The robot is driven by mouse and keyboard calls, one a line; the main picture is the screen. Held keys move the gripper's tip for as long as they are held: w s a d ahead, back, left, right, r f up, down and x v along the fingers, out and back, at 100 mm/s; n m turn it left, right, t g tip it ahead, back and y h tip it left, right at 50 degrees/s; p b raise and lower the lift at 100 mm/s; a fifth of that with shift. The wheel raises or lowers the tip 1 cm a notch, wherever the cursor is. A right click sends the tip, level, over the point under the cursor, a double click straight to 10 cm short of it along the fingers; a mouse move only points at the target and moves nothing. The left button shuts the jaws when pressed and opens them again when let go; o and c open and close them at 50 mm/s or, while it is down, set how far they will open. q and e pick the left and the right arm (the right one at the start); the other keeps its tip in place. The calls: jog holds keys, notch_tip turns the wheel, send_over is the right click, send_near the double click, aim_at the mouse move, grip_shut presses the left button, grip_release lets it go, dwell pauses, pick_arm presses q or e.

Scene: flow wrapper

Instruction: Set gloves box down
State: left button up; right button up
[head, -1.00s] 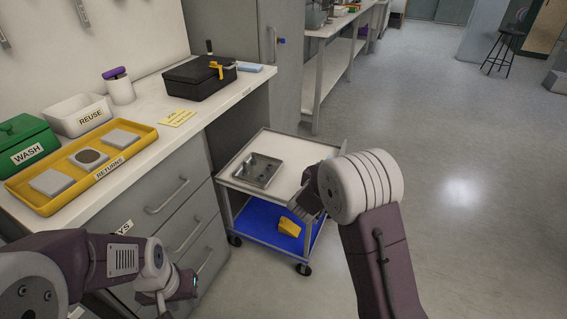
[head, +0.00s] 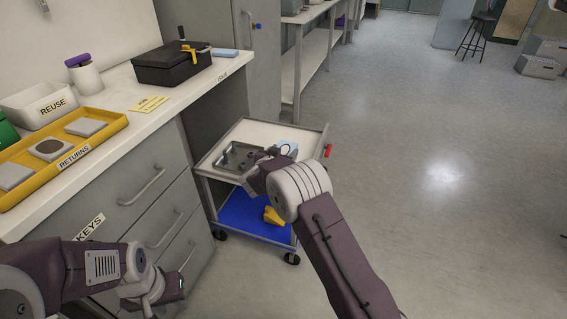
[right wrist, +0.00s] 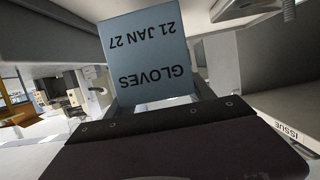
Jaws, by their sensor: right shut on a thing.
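The gloves box (right wrist: 145,55) is pale blue with dark lettering reading "GLOVES 21 JAN 27", upside down in the right wrist view. My right gripper (right wrist: 163,98) is shut on it. In the head view a small pale-blue part of the box (head: 289,147) shows beyond my right gripper (head: 264,160), over the right part of the cart's top tray (head: 221,146). My wrist hides much of it, and I cannot tell whether it touches the tray. My left gripper (head: 158,298) is low at the left by the drawers; its fingers are unclear.
A grey metal tray (head: 232,157) lies on the cart's left side. A yellow object (head: 273,215) lies on its blue lower shelf (head: 240,217). The counter at left holds a yellow returns tray (head: 110,121), a white reuse bin (head: 38,104) and a black case (head: 165,69).

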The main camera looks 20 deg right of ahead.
notch_tip(320, 180, down, 4)
jog(key=b, duration=0.2)
jog(key=shift+f+b, duration=0.1)
jog(key=shift+b, duration=0.25)
jog(key=shift+r, duration=0.2)
jog(key=o, duration=1.4)
jog(key=shift+f, duration=0.15)
